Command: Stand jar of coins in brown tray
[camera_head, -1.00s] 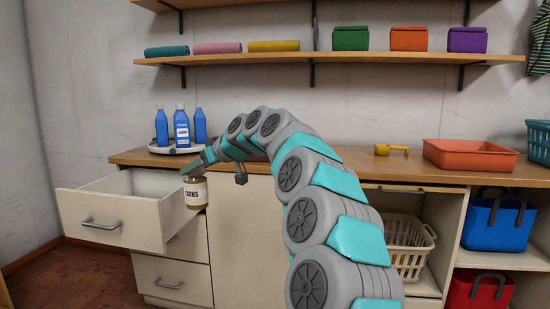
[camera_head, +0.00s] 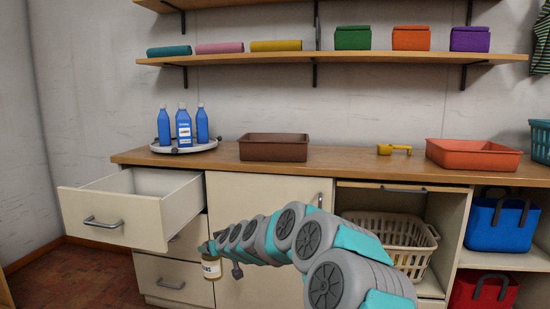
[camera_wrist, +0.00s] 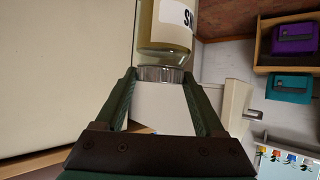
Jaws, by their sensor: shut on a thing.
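My gripper (camera_head: 209,249) is low in front of the cabinet, below and left of the brown tray. It is shut on the jar of coins (camera_head: 210,267), which hangs below the fingers with part of its label showing. In the wrist view the fingers (camera_wrist: 163,105) close around the jar's metal lid, and the jar's body (camera_wrist: 165,35) shows beyond them. The brown tray (camera_head: 274,138) sits on the wooden counter, right of the blue bottles, and looks empty from here.
An open drawer (camera_head: 125,222) sticks out left of my gripper. Blue bottles (camera_head: 183,127) stand on a round tray (camera_head: 184,147) on the counter. A yellow scoop (camera_head: 393,149) and an orange tray (camera_head: 473,146) are to the right. The counter between brown tray and scoop is clear.

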